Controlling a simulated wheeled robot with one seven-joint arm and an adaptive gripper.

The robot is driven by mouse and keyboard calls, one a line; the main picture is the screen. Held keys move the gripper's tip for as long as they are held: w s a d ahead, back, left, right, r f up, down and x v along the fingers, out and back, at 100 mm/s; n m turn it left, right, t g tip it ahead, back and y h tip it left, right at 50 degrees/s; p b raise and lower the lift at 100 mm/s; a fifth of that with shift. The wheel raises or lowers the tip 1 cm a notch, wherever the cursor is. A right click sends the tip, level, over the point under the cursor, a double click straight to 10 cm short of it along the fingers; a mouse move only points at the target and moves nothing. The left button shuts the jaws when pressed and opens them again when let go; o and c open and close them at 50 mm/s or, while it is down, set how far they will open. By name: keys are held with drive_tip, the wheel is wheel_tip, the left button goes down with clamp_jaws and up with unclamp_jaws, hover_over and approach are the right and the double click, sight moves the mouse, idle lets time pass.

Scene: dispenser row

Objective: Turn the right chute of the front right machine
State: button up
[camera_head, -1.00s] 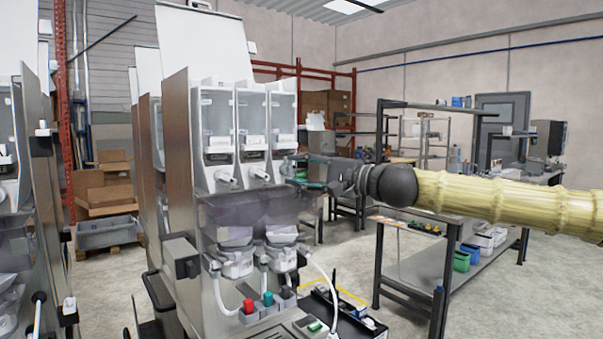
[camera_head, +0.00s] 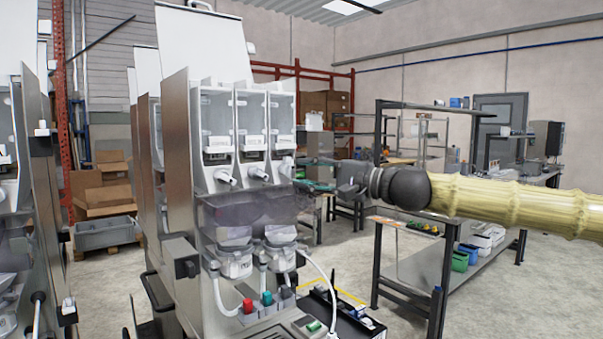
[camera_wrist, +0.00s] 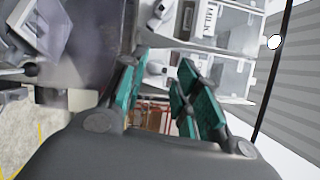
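The front right machine (camera_head: 180,140) is a metal dispenser with three clear canisters side by side, each with a white chute below it. The right chute (camera_head: 287,166) is the one nearest my gripper (camera_head: 298,174). My gripper is at the right of the machine at chute height, with its green fingers apart and nothing held. In the wrist view, which is turned sideways, my gripper (camera_wrist: 163,62) has a white chute (camera_wrist: 157,69) just beyond and between its fingertips. It seems to be the right chute. Whether a finger touches it, I cannot tell.
The middle chute (camera_head: 257,172) and left chute (camera_head: 225,177) are close by on the same machine. Another machine (camera_head: 30,200) stands at the left edge. A metal table (camera_head: 430,265) with bins stands behind my arm. Floor is clear between.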

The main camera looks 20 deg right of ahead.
drive_tip(key=shift+w+d+v, duration=0.1)
drive_tip(key=shift+v, duration=1.2)
drive_tip(key=shift+w+d+v, duration=0.1)
drive_tip(key=shift+d+v, duration=0.05)
drive_tip(key=shift+v, duration=1.2)
drive_tip(key=shift+c, duration=0.2)
